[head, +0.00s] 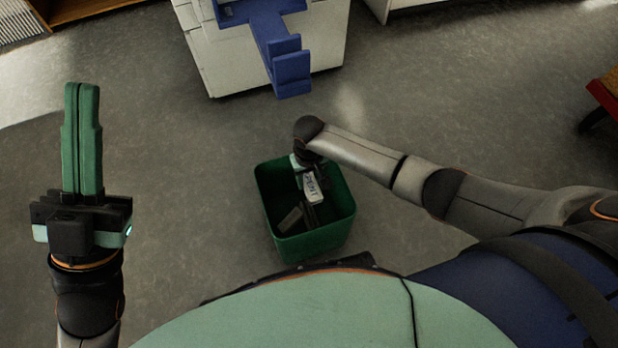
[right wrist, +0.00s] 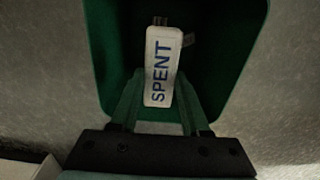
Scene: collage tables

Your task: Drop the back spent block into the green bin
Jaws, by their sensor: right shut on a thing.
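A pale block marked SPENT (head: 311,187) is between the fingers of my right gripper (head: 309,178). The block's label (right wrist: 160,68) faces the camera in the right wrist view, with a green finger on each side. My right gripper is shut on this block, over the opening of the green bin (head: 346,208). The bin's green wall (right wrist: 96,40) also shows in the right wrist view. A darker grey block (head: 291,219) lies inside the bin; the rest of the inside is dark. My left gripper (head: 81,90) is shut and empty, pointing up at the left, far from the bin.
A white cabinet (head: 222,68) with a blue bracket (head: 288,62) on it stands behind the bin. A wooden piece of furniture (head: 85,8) is at the top left. A red-edged table (head: 604,98) is at the right. The grey floor around the bin is clear.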

